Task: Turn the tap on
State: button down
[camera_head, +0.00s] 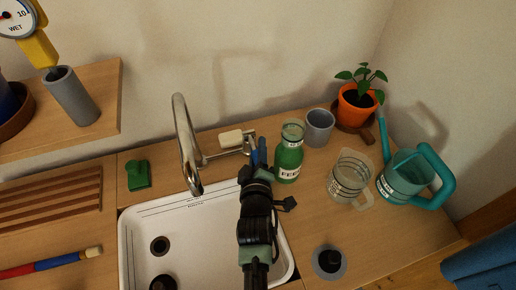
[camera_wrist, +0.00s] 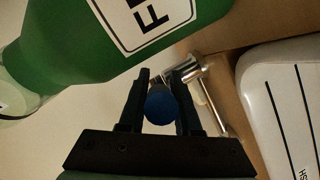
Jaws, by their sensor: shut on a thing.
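The chrome tap (camera_head: 185,140) stands at the back of the white sink, its tall curved spout over the basin. Its body runs right to a fitting beside my gripper (camera_head: 257,163). In the wrist view, my gripper (camera_wrist: 162,85) is shut on a blue rounded knob (camera_wrist: 162,106), which sits between the two dark fingers. Chrome tap parts (camera_wrist: 195,75) show just beyond the fingertips. The knob seems to be the tap's handle end, but its joint is mostly hidden. No water shows at the spout.
A green bottle (camera_head: 289,158) stands close to the right of my gripper. A white block (camera_head: 231,138) lies behind the tap. The sink (camera_head: 135,225) is below. A grey cup (camera_head: 319,127), clear jug (camera_head: 348,180), teal watering can (camera_head: 405,178) and potted plant (camera_head: 359,100) stand right.

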jog(key=r+g+p, duration=0.1)
jog(key=p, duration=0.2)
jog(key=shift+r+p, duration=0.15)
jog(key=shift+p, duration=0.25)
jog(key=shift+r+n+g+p, duration=0.2)
jog(key=shift+n+g+p, duration=0.15)
jog(key=shift+p, duration=0.8)
jog(key=shift+g+p, duration=0.35)
jog(key=shift+p, duration=0.25)
jog(key=shift+f, duration=0.2)
jog(key=c, duration=0.6)
grip_release()
